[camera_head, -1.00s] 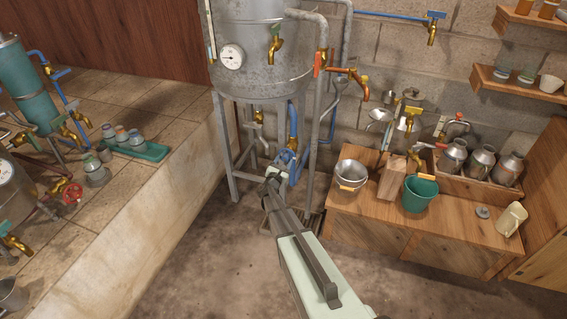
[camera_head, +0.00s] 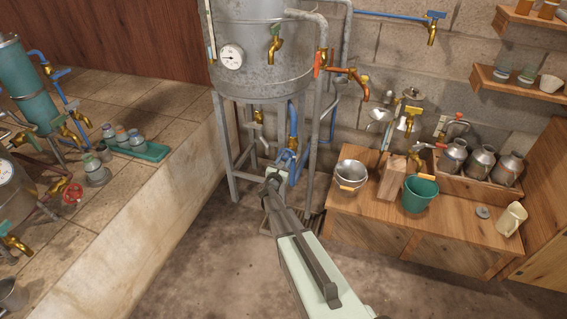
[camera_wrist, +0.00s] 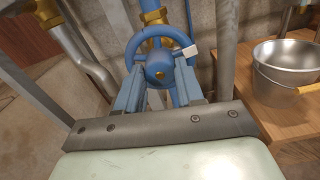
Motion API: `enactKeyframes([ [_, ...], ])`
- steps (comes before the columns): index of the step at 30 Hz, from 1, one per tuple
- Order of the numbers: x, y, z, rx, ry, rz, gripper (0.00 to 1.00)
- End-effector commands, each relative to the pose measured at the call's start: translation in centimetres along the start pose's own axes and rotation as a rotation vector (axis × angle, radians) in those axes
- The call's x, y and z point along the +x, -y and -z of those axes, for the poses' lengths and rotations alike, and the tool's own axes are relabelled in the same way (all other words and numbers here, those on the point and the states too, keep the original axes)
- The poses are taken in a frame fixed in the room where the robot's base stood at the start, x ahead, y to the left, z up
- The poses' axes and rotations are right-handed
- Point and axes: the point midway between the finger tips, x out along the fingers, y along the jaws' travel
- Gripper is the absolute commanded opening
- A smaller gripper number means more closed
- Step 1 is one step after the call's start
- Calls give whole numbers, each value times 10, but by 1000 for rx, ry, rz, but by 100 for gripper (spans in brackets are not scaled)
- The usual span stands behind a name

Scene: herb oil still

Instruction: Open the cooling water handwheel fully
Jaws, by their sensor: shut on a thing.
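The cooling water handwheel (camera_wrist: 158,76) is a blue ring with a blue hub, on a blue pipe with brass fittings, in the wrist view. A small white tag (camera_wrist: 190,51) shows on its upper right rim. My gripper (camera_wrist: 158,90) has its two blue-grey fingers at the lower part of the wheel, one on each side of the hub, and is shut on it. The exact contact is hard to see. In the head view the handwheel (camera_head: 288,156) is small and partly hidden behind my gripper (camera_head: 276,174), below the metal tank (camera_head: 262,60).
Grey stand legs (camera_head: 229,150) and pipes stand close around the wheel. To the right is a wooden bench (camera_head: 380,235) with a metal bucket (camera_head: 351,174) and a green bucket (camera_head: 420,193). A raised tiled ledge (camera_head: 150,200) is at left. The floor between is mostly clear.

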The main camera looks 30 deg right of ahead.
Motion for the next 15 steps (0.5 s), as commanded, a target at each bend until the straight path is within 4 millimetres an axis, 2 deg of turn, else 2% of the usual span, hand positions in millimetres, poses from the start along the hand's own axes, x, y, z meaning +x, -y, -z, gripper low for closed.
enactKeyframes([
  [15, 0, 0, 0, -480, 0, -1, 6],
])
